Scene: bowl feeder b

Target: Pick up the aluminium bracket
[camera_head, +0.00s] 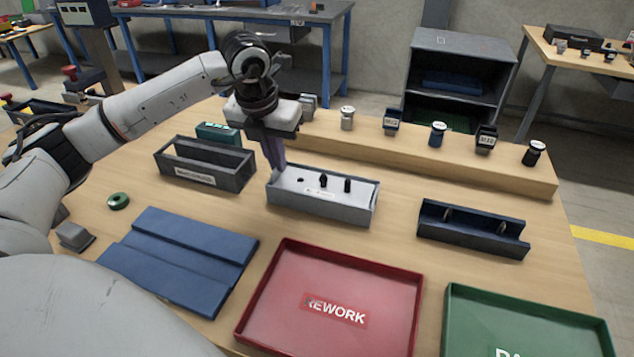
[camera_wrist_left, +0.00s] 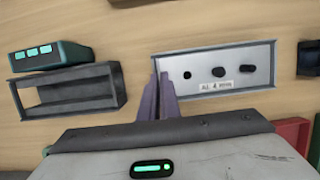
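I cannot say for sure which thing is the aluminium bracket. A small grey block (camera_head: 75,236) lies at the table's left edge, and a light grey metal box (camera_head: 320,208) with dark round features on its top stands mid-table. The box also shows in the left wrist view (camera_wrist_left: 213,87) with a partly readable label starting "AL". My left gripper (camera_head: 277,167) points down at the left end of this box. Its fingers (camera_wrist_left: 161,78) are close together with nothing visible between them. Whether they touch the box is unclear. My right gripper is not in view.
A dark open bin (camera_head: 207,181) with a teal device (camera_head: 218,134) behind it stands left of the box. A navy channel (camera_head: 473,233) stands right. Blue stepped plates (camera_head: 165,280), a red REWORK tray (camera_head: 375,325) and a green tray (camera_head: 550,322) lie in front. Several small objects line the raised back ledge.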

